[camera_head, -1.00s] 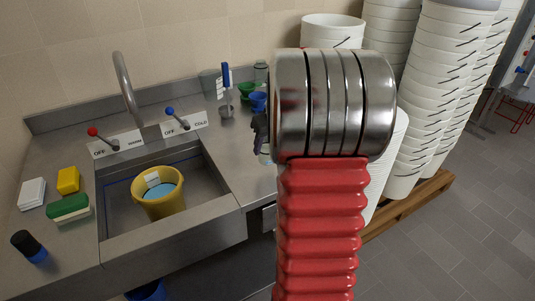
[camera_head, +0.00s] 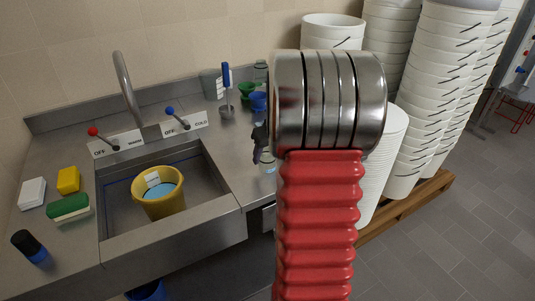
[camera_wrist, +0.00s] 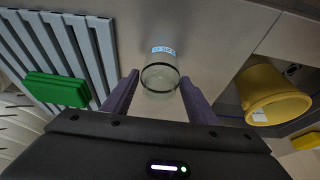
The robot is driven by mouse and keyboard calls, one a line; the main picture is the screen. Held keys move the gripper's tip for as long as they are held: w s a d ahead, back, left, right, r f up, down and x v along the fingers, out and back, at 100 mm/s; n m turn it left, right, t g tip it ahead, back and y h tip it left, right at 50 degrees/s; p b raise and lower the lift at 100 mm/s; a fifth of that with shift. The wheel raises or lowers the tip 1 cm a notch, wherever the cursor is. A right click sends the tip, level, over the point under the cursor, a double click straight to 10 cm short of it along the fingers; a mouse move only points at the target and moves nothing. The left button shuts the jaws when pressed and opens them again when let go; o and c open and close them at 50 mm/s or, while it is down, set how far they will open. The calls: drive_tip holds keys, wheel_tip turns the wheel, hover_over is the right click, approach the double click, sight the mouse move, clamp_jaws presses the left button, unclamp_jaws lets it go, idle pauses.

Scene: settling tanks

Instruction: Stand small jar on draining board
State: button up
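The small jar is clear glass with a blue-and-white label. In the wrist view the jar (camera_wrist: 160,72) is at the centre, in line with the gap between the purple fingertips. In the head view the jar (camera_head: 268,164) partly shows on the counter at the sink's right, beside my fingers. My gripper (camera_wrist: 160,84) is open, with a finger on each side of the jar; I see no clear contact. In the head view my gripper (camera_head: 259,143) is largely hidden by my arm. A grey slatted rack (camera_wrist: 64,42), seemingly the draining board, shows in the wrist view.
A green block (camera_wrist: 56,90) lies by the slats. The sink holds a yellow bucket (camera_head: 159,198). A brush (camera_head: 226,88), green cup (camera_head: 245,90), blue cup (camera_head: 258,102) and another jar (camera_head: 261,70) stand at the back. White bucket stacks (camera_head: 450,90) are at right.

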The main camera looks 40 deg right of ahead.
drive_tip(key=shift+o, duration=1.4)
drive_tip(key=v, duration=1.2)
drive_tip(key=shift+r, duration=0.1)
